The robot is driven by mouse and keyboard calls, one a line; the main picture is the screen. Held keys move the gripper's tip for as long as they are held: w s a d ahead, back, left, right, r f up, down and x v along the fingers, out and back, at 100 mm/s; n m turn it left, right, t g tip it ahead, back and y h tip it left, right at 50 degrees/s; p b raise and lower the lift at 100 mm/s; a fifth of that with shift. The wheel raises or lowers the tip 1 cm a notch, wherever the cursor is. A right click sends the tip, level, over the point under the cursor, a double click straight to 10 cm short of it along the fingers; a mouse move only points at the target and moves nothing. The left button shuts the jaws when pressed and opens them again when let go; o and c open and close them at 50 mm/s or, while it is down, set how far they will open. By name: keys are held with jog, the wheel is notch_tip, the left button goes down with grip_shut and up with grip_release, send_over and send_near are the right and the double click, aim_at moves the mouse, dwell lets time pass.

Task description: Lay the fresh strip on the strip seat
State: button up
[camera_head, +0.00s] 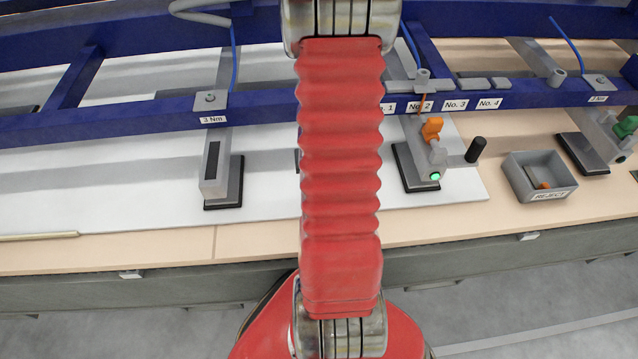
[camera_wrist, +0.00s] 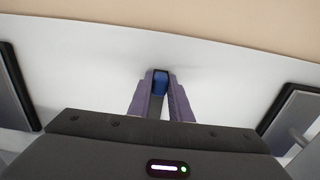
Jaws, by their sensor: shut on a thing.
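My gripper (camera_wrist: 161,104) shows in the wrist view, its two purple fingers shut on a small blue-ended thing (camera_wrist: 160,82) with a grey part below it. I cannot tell whether this is the fresh strip. Pale board lies beyond the fingers. In the head view my red arm hides the gripper. A grey block with a dark inset on top (camera_head: 213,160) stands on a black base left of the arm. A grey fixture (camera_head: 421,155) with an orange lever and a green light stands right of it. I cannot tell which part is the strip seat.
A grey REJECT bin (camera_head: 558,186) holds a small orange piece. A black knob (camera_head: 475,149) sticks out beside the fixture. A blue rail (camera_head: 120,126) with 3 Nm and numbered labels runs across behind. White board between the left block and my arm is clear.

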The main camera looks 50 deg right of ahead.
grip_shut()
jog(key=shift+r, duration=1)
jog(key=shift+o, duration=0.4)
grip_release()
grip_shut()
jog(key=shift+r, duration=0.1)
jog(key=shift+r, duration=1.9)
